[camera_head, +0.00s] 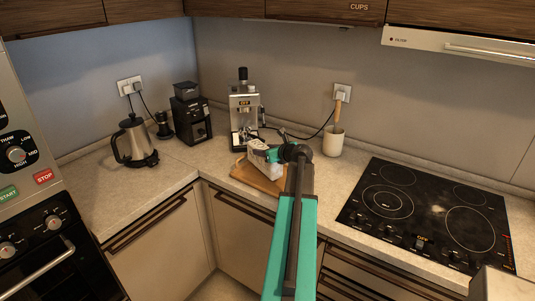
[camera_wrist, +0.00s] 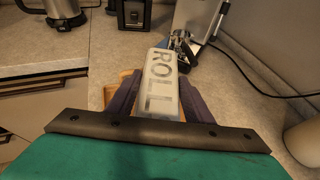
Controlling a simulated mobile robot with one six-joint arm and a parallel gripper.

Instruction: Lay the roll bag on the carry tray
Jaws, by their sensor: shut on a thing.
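The roll bag (camera_wrist: 160,82) is a whitish pack with the letters ROLL on it. In the wrist view it stands out between the two dark fingers of my gripper (camera_wrist: 158,95), which is shut on it. In the head view the bag (camera_head: 258,154) is over the carry tray, at the end of my gripper (camera_head: 274,154). The carry tray (camera_head: 257,178) is a flat light-wood board on the counter, partly hidden by the bag and my arm. A strip of the tray (camera_wrist: 110,95) shows beside the left finger. I cannot tell whether the bag touches the tray.
An espresso machine (camera_head: 244,108) stands just behind the tray. A grinder (camera_head: 190,118) and a kettle (camera_head: 133,142) stand to the left. A utensil crock (camera_head: 333,142) is to the right, with a black cooktop (camera_head: 430,212) beyond. The left counter front is clear.

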